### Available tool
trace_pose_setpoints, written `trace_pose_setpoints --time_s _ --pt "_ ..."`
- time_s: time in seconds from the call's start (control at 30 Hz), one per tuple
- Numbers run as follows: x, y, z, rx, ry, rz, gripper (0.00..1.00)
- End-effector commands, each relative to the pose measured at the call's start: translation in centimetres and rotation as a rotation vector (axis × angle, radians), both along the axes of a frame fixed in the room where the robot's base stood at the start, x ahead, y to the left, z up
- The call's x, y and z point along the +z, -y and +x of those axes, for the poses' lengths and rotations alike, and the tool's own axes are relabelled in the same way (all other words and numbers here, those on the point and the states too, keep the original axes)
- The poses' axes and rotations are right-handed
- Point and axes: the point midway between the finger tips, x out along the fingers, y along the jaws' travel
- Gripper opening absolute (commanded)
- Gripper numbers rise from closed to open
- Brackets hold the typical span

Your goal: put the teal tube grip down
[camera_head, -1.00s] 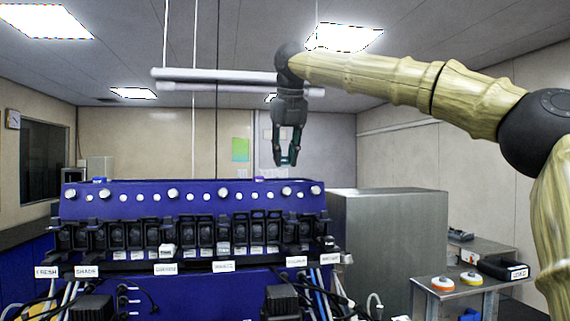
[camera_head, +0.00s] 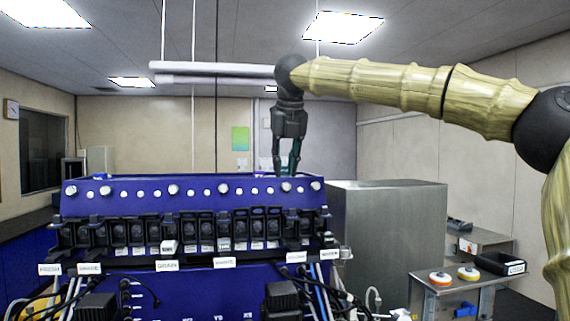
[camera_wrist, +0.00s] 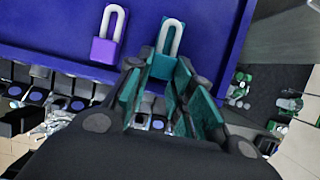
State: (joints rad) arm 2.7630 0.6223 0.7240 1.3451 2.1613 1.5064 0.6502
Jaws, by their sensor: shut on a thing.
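The teal tube grip (camera_wrist: 161,66) is a small teal block with a white loop of tube standing out of it, in the wrist view. My gripper (camera_wrist: 156,75) is shut on it, with the teal-lined fingers on either side. In the head view my gripper (camera_head: 287,174) points straight down at the top of the blue bioreactor housing (camera_head: 140,205), towards its right end. The grip itself is hard to make out there. I cannot tell whether the grip touches the blue top or hangs just above it.
A purple grip (camera_wrist: 105,48) with a white loop sits on the blue top, left of the teal one in the wrist view. The blue surface around them is bare. A steel cabinet (camera_head: 390,235) stands right of the housing, with a cart (camera_head: 440,290) beyond.

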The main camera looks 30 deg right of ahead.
Motion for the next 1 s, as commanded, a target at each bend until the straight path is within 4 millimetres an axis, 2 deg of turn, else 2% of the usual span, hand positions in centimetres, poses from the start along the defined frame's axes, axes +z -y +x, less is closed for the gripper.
trace_pose_setpoints --time_s 0.47,0.5,0.6,1.0 --pt "-1.7 0.0 0.0 0.0 -0.015 -0.001 0.02" --pt "-1.8 0.0 0.0 0.0 -0.017 -0.001 0.3" --pt "-2.0 0.0 0.0 0.0 -0.02 0.0 0.44" --pt "-1.6 0.0 0.0 -0.001 -0.012 -0.001 0.44"
